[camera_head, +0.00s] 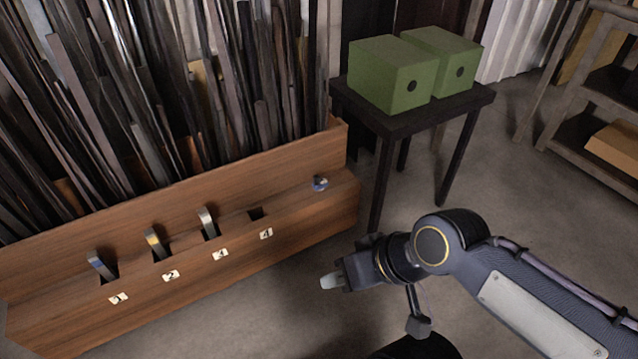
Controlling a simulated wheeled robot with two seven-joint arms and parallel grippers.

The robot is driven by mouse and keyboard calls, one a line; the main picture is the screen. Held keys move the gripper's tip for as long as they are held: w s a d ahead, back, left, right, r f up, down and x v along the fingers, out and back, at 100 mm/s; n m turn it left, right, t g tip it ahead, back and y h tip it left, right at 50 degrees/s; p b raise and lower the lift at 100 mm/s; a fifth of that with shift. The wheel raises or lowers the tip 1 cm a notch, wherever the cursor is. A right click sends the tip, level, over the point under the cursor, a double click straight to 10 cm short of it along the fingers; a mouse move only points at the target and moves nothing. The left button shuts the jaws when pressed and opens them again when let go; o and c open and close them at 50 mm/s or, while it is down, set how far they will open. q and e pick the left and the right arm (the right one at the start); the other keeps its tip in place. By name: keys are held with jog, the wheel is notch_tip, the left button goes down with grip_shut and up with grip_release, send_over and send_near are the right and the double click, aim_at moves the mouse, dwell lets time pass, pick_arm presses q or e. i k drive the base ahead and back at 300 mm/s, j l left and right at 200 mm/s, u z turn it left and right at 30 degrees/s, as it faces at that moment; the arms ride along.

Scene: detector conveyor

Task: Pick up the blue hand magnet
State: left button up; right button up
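A small blue and silver object (320,183), which looks like the blue hand magnet, sits on the right end of the wooden ledge. It is small in the picture, so its details are unclear. My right gripper (331,281) is in front of the ledge and below the magnet in the picture, apart from it. Its pale fingertips point left. Only one tip shows clearly, so I cannot tell whether it is open or shut. Nothing shows held at the tip. My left gripper is not in view.
The wooden bin (240,165) holds many upright strips. Its ledge has several numbered slots, with metal levers (208,223) in some and one empty slot (256,213). A dark table (420,118) with two green boxes (390,75) stands behind. Shelves (600,115) are at right.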

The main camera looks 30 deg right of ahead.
aim_at(319, 185)
jog(key=i+l, duration=0.25)
jog(key=i, duration=0.25)
jog(key=i+l+z, duration=0.1)
jog(key=i+l, duration=0.15)
jog(key=i, duration=0.25)
jog(key=i+l, duration=0.2)
jog(key=i, duration=0.3)
jog(key=i+l, duration=0.25)
jog(key=i, duration=0.25)
jog(key=z, duration=0.05)
